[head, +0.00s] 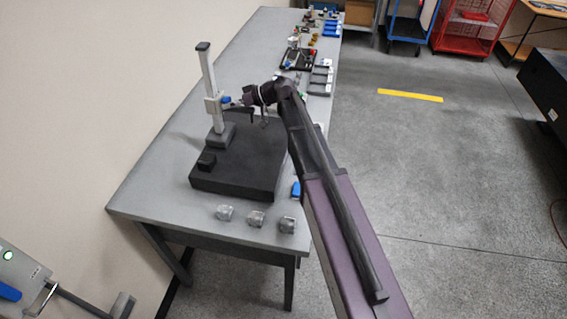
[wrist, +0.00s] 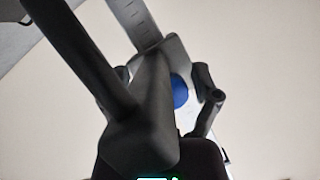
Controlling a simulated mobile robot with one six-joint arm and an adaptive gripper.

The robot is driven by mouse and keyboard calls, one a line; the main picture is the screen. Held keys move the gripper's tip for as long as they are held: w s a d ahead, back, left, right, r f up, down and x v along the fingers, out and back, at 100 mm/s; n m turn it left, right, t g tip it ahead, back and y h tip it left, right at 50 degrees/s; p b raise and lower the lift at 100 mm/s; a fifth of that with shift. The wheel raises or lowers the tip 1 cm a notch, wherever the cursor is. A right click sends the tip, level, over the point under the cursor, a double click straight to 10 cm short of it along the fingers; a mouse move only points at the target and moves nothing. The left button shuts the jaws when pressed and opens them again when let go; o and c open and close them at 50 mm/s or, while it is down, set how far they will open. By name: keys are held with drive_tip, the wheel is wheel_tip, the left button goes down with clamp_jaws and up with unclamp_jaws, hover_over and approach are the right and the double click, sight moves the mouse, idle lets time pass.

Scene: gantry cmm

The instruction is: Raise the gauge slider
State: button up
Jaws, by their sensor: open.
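The height gauge stands on a black surface plate (head: 255,172), with its pale upright column (head: 207,72) rising from a dark grey base (head: 219,136). The gauge slider (head: 212,106) sits partway up the column and has a blue part (head: 225,100) on its right side. My gripper (head: 237,103) is open, just right of the slider at about its height. In the wrist view the blue part (wrist: 180,91) shows between my dark fingers, and the scaled column (wrist: 137,24) shows beyond. My near finger hides much of the slider; I cannot tell whether the fingers touch it.
A small black block (head: 207,160) sits on the plate's left corner. Several small grey pieces (head: 256,218) line the table's (head: 160,190) front edge. A blue item (head: 296,190) lies right of the plate. Trays and parts (head: 299,59) fill the far end. The wall is close behind the gauge.

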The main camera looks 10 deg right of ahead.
sight(277, 166)
drive_tip(key=shift+f+b, duration=1.7)
drive_tip(key=shift+f, duration=0.35)
drive_tip(key=p+v, duration=0.5)
drive_tip(key=v, duration=0.9)
drive_tip(key=s+f+m+h+b, duration=0.1)
drive_tip(key=s+f, duration=0.2)
drive_tip(key=s+f+m+g+h, duration=0.1)
drive_tip(key=s+f+m+h, duration=0.1)
drive_tip(key=s+f, duration=0.1)
drive_tip(key=shift+f+b, duration=0.1)
drive_tip(key=shift+b, duration=0.3)
drive_tip(key=s+f+m+h, duration=0.1)
drive_tip(key=s, duration=0.1)
drive_tip(key=s+d+f+m+h+b, duration=0.1)
drive_tip(key=f, duration=0.1)
drive_tip(key=s+f+m+g+h, duration=0.1)
drive_tip(key=s+f, duration=0.1)
drive_tip(key=shift+s+d+f+b, duration=0.2)
drive_tip(key=shift+s+d+b, duration=0.1)
drive_tip(key=shift+d, duration=0.05)
drive_tip(key=shift+s+d+f+m+h, duration=0.35)
drive_tip(key=shift+s+f+m+h, duration=0.2)
drive_tip(key=shift+s+h, duration=0.1)
